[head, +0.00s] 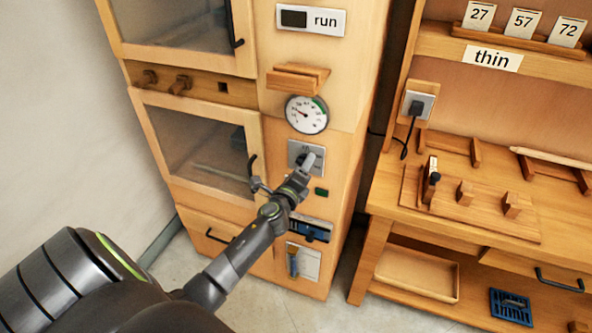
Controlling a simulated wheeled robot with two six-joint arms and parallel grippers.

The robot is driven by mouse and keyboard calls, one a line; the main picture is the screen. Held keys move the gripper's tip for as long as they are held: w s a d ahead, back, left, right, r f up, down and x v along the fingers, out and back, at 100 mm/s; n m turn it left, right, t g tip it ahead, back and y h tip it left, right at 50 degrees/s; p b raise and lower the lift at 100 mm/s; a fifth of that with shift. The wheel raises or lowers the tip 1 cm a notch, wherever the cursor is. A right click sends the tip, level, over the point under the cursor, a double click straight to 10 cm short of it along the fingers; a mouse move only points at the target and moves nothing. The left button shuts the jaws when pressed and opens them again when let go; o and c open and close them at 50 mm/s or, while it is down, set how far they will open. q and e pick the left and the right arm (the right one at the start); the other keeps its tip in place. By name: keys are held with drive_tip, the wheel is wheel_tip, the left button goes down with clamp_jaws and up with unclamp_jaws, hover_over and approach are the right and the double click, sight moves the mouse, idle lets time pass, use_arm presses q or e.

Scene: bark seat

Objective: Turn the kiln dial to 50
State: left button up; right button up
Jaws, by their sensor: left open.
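The kiln is a tall wooden cabinet (343,150) with glazed doors on its left side. A round white gauge (306,114) with a needle and a green arc is on its right-hand panel; its numbers are too small to read. Below the gauge is a grey plate (296,149) with small markings and a grey part on it, partly hidden by my gripper. My left gripper (282,176) is open in front of the panel, just below this plate. I cannot tell whether it touches anything there. My right gripper is not in view.
A "run" sign (311,19) and a small wooden ledge (297,78) are above the gauge. A green button (321,191) and a lower plate with a lever (292,262) are near my arm. A workbench (420,225) with wooden blocks stands at the right.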

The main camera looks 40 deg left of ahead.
use_arm(q)
drive_tip(key=v, duration=1.7)
drive_tip(key=shift+s+b, duration=0.15)
drive_tip(key=shift+b, duration=0.3)
drive_tip(key=shift+a+f, duration=0.1)
drive_tip(key=shift+f, duration=0.05)
drive_tip(key=s+f+n+g, duration=0.3)
drive_tip(key=s+f+n, duration=0.1)
drive_tip(key=f, duration=0.6)
drive_tip(key=s+f+n+g+h, duration=0.1)
drive_tip(key=s+f+n+g, duration=0.2)
drive_tip(key=f, duration=0.8)
drive_tip(key=s+f+n+g, duration=0.2)
drive_tip(key=s+f+n, duration=0.2)
drive_tip(key=f, duration=0.6)
drive_tip(key=s+d+f+n+g, duration=0.1)
drive_tip(key=s+f+n+g, duration=0.1)
drive_tip(key=s+f, duration=0.3)
drive_tip(key=s+d+f+n+g+h, duration=0.1)
drive_tip(key=s+f+n+g, duration=0.2)
drive_tip(key=s, duration=0.9)
drive_tip(key=s+d+f+n+g+h, duration=0.1)
drive_tip(key=s+f+n+g, duration=0.2)
drive_tip(key=s+f+n, duration=0.3)
wheel_tip(320, 180, down, 3)
drive_tip(key=s, duration=0.2)
drive_tip(key=shift+s, duration=0.35)
drive_tip(key=shift+d+r, duration=0.1)
